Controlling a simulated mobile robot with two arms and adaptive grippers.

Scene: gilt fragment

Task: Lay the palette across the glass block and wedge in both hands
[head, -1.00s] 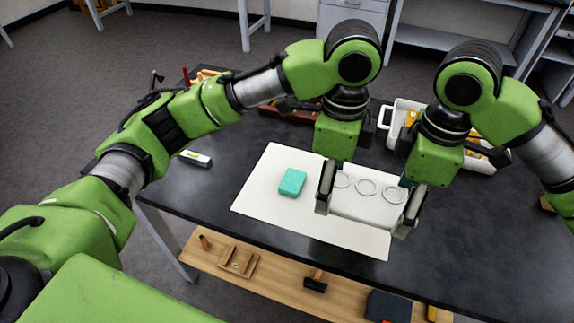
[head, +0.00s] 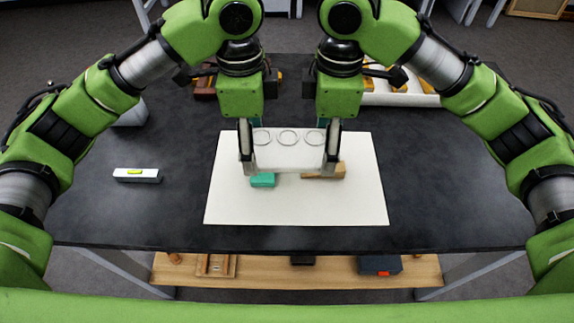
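The white palette (head: 288,157) with three round wells is held level between my two grippers, apparently above the white sheet. My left gripper (head: 247,152) is closed on its left end and my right gripper (head: 331,152) on its right end. The teal glass block (head: 263,181) lies on the sheet, partly hidden behind the palette's left front edge. The wooden wedge (head: 326,172) lies to its right, also partly hidden by the palette and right fingers. I cannot tell whether the palette touches either one.
The white sheet (head: 295,206) lies on the dark table (head: 430,190). A small spirit level (head: 137,175) lies to the left. A white tray (head: 400,92) with yellowish pieces stands at the back right. A wooden shelf (head: 335,273) with tools is below the front edge.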

